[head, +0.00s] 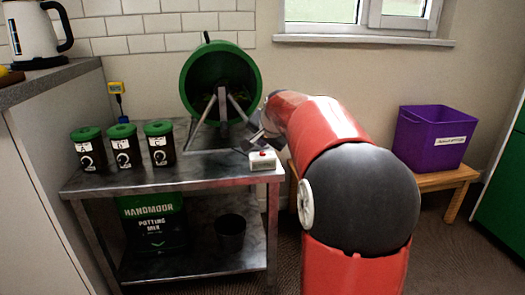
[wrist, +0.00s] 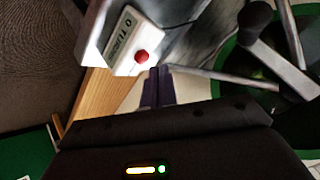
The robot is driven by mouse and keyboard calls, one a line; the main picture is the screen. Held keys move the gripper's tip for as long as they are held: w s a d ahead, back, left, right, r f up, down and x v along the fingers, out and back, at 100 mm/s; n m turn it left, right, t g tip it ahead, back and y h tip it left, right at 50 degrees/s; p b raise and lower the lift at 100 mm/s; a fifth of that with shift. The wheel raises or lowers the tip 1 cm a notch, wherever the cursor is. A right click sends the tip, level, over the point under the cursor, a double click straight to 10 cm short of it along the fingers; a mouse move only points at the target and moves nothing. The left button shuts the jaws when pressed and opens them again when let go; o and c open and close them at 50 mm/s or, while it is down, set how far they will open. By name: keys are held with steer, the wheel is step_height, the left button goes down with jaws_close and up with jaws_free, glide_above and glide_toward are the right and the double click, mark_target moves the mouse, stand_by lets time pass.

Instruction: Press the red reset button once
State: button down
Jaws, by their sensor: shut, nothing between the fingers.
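The red button (head: 263,153) sits on top of a small white box (head: 262,164) at the front right corner of the metal table. In the wrist view the red button (wrist: 142,57) shows clear and uncovered on the white box (wrist: 117,53), beside a label that seems to read "0 TURNS". My gripper (wrist: 159,72) is shut and empty, its fingertips close beside the button in that picture. I cannot tell the exact gap between them. In the head view my gripper (head: 257,138) is partly hidden by my red arm, just above and behind the box.
A green drum (head: 221,82) on a metal stand is behind the box. Three green-lidded tubs (head: 123,146) stand at the table's left. A purple crate (head: 432,138) sits on a wooden bench (head: 455,182) at right. A potting mix bag (head: 152,225) and dark bucket (head: 230,233) are below.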

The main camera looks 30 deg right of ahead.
step_height(320, 180, up, 5)
steer(key=p, duration=0.4)
stand_by(0.9)
steer(key=s+a+f+n+g+p, duration=0.1)
steer(key=s+a+n, duration=0.2)
steer(key=s+a, duration=0.35)
steer(key=s+a+f+n+y, duration=0.15)
steer(key=s+a, duration=0.25)
steer(key=s, duration=0.6)
steer(key=s+a+f+n+g+p, duration=0.1)
steer(key=s+a+n, duration=0.2)
steer(key=s+a, duration=0.35)
steer(key=s+f+n+g, duration=0.1)
steer(key=s+f+n, duration=0.2)
steer(key=s, duration=0.8)
step_height(320, 180, down, 2)
steer(key=shift+a+f, duration=0.25)
steer(key=shift+a, duration=0.1)
